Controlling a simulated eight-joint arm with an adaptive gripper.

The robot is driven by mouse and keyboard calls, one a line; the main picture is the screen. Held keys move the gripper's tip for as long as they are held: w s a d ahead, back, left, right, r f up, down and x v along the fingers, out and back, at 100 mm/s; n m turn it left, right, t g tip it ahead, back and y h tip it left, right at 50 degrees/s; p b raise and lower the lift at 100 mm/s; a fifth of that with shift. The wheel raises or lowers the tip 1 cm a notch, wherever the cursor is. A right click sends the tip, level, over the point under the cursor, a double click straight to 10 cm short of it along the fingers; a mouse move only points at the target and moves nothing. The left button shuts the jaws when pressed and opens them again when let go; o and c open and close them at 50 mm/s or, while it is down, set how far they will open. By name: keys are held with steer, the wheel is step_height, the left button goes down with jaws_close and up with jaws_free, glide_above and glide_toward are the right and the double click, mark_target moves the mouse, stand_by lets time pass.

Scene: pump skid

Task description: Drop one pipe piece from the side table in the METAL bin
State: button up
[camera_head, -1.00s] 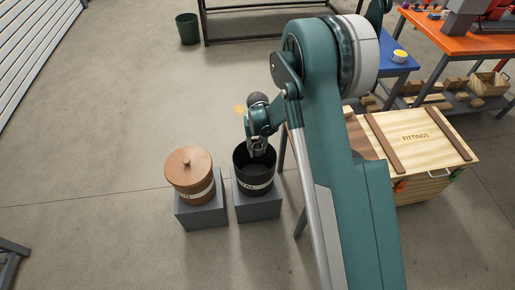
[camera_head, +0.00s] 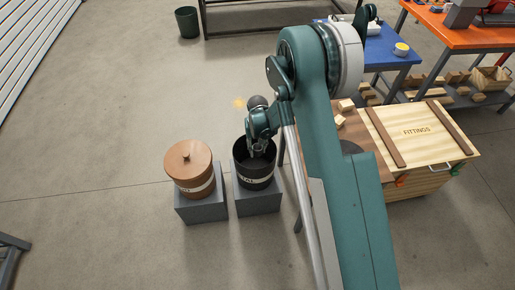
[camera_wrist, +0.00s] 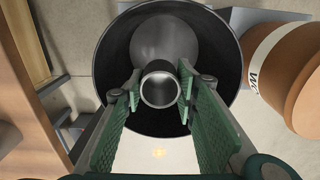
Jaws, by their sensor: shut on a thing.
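The black open bin (camera_head: 257,176) stands on a grey block, with a white label band on its side that is only partly readable. My gripper (camera_head: 257,150) is over its mouth, pointing down. In the wrist view my green-padded gripper (camera_wrist: 158,92) is shut on a short grey metal pipe piece (camera_wrist: 160,88), its round open end toward the camera. The bin's dark interior (camera_wrist: 118,60) surrounds the pipe piece in that view. How deep the piece is inside the rim, I cannot tell. The side table (camera_head: 345,104) is partly hidden by my arm; small pale blocks lie on it.
A lidded brown bin (camera_head: 190,170) stands on another grey block (camera_head: 202,206) just left of the black bin. A wooden FITTINGS crate (camera_head: 420,135) is right of the side table. Open floor lies left of and behind the bins.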

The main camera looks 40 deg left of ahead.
steer(key=o, duration=1)
steer(key=shift+r, duration=0.15)
steer(key=shift+r, duration=5.9)
steer(key=shift+r, duration=0.1)
